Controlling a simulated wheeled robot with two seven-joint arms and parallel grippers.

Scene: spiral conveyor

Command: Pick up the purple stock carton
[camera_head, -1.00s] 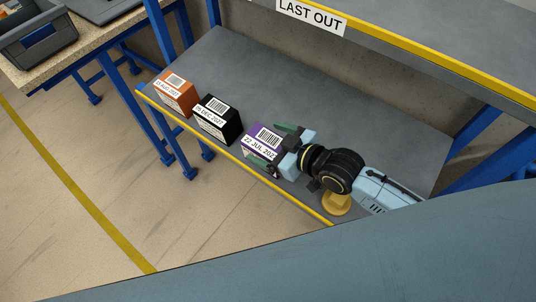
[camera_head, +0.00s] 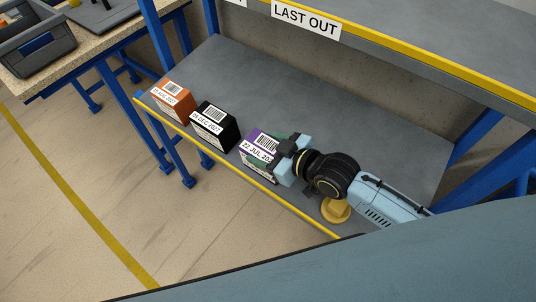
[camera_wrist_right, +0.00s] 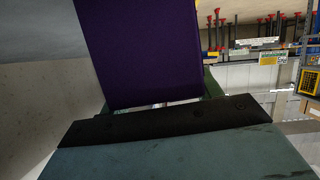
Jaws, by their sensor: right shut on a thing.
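The purple stock carton (camera_head: 259,149) stands near the front edge of the grey shelf in the head view, with a white label reading "22 JUL 202" and a barcode on top. My right gripper (camera_head: 272,155) reaches it from the right and is shut on it, with green finger pads at its sides. In the right wrist view the carton's plain purple face (camera_wrist_right: 150,50) fills the upper middle, between the green fingers. I cannot tell whether its base touches the shelf. My left gripper is not in view.
A black carton (camera_head: 216,126) and an orange carton (camera_head: 173,103) stand to the left on the same shelf (camera_head: 300,110). A yellow strip (camera_head: 215,165) runs along its front edge. An upper shelf with a "LAST OUT" sign (camera_head: 305,20) hangs above. A grey tote (camera_head: 38,45) sits on a table.

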